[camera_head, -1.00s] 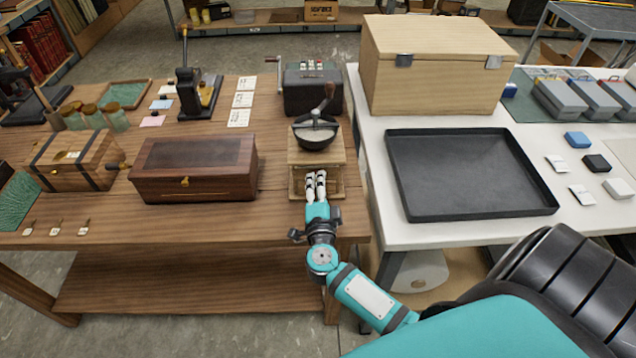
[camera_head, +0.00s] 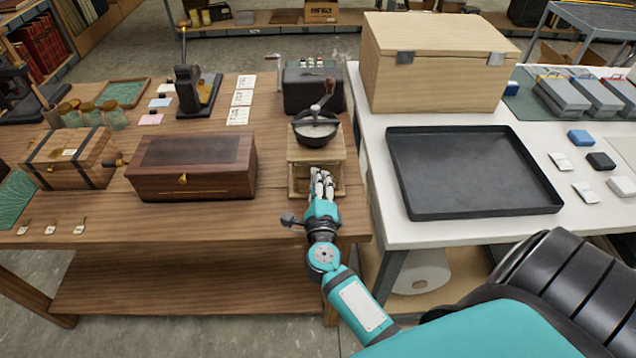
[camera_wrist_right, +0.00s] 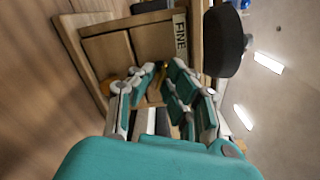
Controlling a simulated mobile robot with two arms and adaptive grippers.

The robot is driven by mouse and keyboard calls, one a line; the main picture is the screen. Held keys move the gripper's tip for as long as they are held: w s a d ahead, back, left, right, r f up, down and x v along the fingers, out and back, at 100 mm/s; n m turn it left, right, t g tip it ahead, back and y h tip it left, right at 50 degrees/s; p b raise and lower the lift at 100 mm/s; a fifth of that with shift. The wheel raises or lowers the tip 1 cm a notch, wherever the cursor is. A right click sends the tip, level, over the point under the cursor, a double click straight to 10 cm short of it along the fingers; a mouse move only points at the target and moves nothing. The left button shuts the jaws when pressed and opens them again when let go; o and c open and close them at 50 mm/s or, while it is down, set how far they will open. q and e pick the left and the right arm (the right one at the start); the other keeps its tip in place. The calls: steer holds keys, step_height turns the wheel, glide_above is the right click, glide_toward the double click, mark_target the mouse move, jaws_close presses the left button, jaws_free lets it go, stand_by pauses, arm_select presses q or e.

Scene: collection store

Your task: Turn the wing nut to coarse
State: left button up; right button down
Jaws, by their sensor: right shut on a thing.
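The mill (camera_head: 316,154) has a wooden body, a dark bowl and a crank on top, and stands at the right end of the brown table. In the right wrist view its wooden front (camera_wrist_right: 108,50) shows, with a label reading FINE (camera_wrist_right: 180,37). My right gripper (camera_head: 321,174) is at the mill's front. In the wrist view its fingers (camera_wrist_right: 163,74) are closed in around a small brass-coloured piece, the wing nut (camera_wrist_right: 151,96), mostly hidden by them. Which way the wing nut points cannot be made out. No COARSE label is readable. My left gripper is not in view.
A dark wooden box (camera_head: 192,168) stands left of the mill, and a dark machine (camera_head: 300,92) stands behind it. To the right, a white table (camera_head: 380,165) carries a black tray (camera_head: 470,175) and a large pale wooden case (camera_head: 430,80).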

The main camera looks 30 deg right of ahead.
steer(key=m+b, duration=0.1)
steer(key=m, duration=0.2)
steer(key=shift+f, duration=0.1)
steer(key=shift+m, duration=0.4)
steer(key=c, duration=1.6)
jaws_free()
steer(key=shift+c, duration=0.2)
steer(key=shift+s, duration=0.1)
steer(key=v, duration=1.2)
